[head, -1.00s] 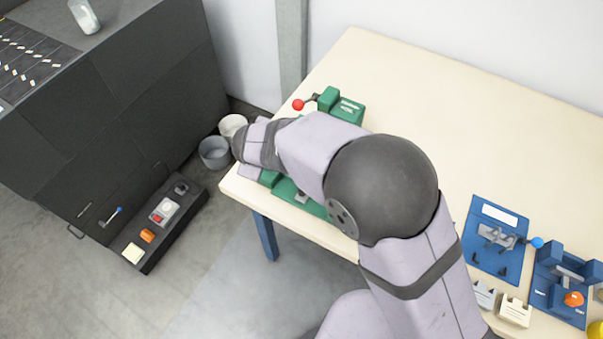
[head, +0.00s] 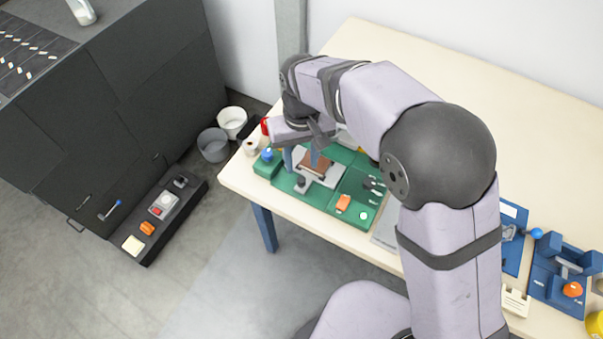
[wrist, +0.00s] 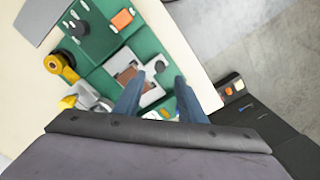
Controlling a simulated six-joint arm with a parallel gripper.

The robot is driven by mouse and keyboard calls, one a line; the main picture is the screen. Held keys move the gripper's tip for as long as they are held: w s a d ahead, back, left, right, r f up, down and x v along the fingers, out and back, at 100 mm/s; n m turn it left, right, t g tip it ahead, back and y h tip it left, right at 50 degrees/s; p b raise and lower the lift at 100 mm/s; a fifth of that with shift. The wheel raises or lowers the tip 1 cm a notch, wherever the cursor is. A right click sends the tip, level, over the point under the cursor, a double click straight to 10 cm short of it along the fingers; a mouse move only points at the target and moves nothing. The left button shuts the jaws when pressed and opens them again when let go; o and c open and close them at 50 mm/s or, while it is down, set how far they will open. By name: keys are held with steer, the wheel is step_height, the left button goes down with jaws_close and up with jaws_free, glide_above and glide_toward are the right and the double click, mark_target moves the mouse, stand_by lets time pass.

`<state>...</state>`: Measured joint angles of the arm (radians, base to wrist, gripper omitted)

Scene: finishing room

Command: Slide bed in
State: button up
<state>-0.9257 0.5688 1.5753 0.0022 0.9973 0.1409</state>
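A green machine base (head: 336,195) lies near the table's left front corner. A pale grey sliding bed (head: 331,179) sits in its middle, with a brown piece (head: 316,165) on top. A small dark knob (head: 301,186) stands at the bed's front edge; it also shows in the wrist view (wrist: 160,67). My gripper (head: 302,162) is over the bed, its two blue fingers pointing down and apart. In the wrist view the fingers (wrist: 160,82) stand open with the knob seen between them. I cannot tell whether they touch the bed.
An orange button (head: 343,202) and a blue knob (head: 267,155) are on the base. A yellow ring-shaped part (wrist: 60,66) lies beside it. Blue fixtures (head: 560,285) stand at the table's right. Buckets (head: 214,146) stand on the floor.

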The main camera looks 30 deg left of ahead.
mark_target(301, 179)
steer(key=shift+f+p, duration=1)
steer(key=shift+f, duration=2.5)
